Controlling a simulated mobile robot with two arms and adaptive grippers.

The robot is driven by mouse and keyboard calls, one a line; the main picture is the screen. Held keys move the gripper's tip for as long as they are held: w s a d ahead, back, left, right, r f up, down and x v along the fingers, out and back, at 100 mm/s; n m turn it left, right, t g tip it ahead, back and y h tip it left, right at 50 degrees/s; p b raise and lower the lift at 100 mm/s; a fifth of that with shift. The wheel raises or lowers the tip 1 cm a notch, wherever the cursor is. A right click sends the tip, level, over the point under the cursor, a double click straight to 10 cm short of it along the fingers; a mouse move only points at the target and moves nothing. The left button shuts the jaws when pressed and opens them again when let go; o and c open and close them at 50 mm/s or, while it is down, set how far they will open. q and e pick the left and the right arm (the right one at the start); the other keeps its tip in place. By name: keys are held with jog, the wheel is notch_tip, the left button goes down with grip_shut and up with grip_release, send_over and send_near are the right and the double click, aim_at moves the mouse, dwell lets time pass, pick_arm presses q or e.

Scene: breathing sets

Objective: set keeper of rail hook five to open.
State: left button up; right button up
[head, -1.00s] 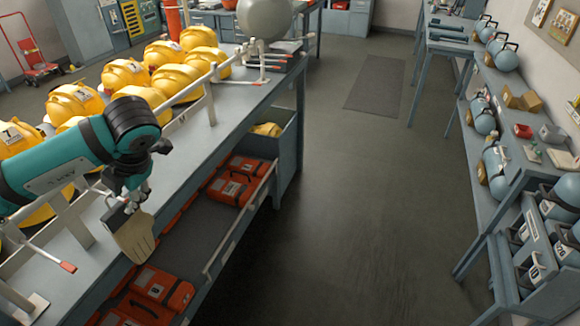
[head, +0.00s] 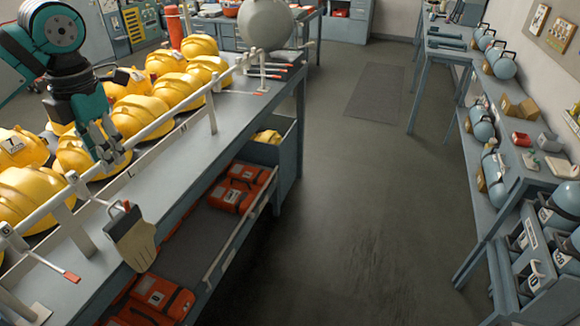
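A white rail (head: 160,122) runs along the bench edge and carries hooks with red-ended parts. The tag (head: 72,177) on the nearer middle hook is too small to read surely, so I cannot tell which hook is five. A tan glove with a dark cuff (head: 138,246) hangs from that hook, with a small red piece (head: 126,206) at its top. Whether this is a keeper, and its position, is unclear. My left gripper (head: 110,158) points down above the yellow helmets, behind the rail and apart from the glove; its fingers look parted and empty. My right gripper is out of view.
Several yellow helmets (head: 137,115) fill the bench behind the rail. Another hook (head: 35,260) projects at the lower left. More red-tipped hooks (head: 266,72) are at the far end. Orange cases (head: 158,297) lie on the shelf below. The aisle floor (head: 345,190) is clear.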

pick_arm(q)
notch_tip(320, 180, up, 5)
jog(key=d+f+m+h, duration=0.1)
jog(key=d+f+h, duration=0.25)
jog(key=d, duration=0.55)
jog(key=d+f+m+h, duration=0.25)
jog(key=d+f, duration=0.25)
jog(key=d, duration=0.4)
jog(key=s+d+r+h, duration=0.1)
jog(key=s+d+h, duration=0.1)
jog(key=d+h, duration=0.2)
jog(key=s+d+n+g+h, duration=0.1)
jog(key=d+h, duration=0.4)
jog(key=d, duration=0.5)
jog(key=shift+s+d+r+g+h, duration=0.3)
jog(key=shift+s+d+r, duration=0.1)
jog(key=shift+o, duration=0.5)
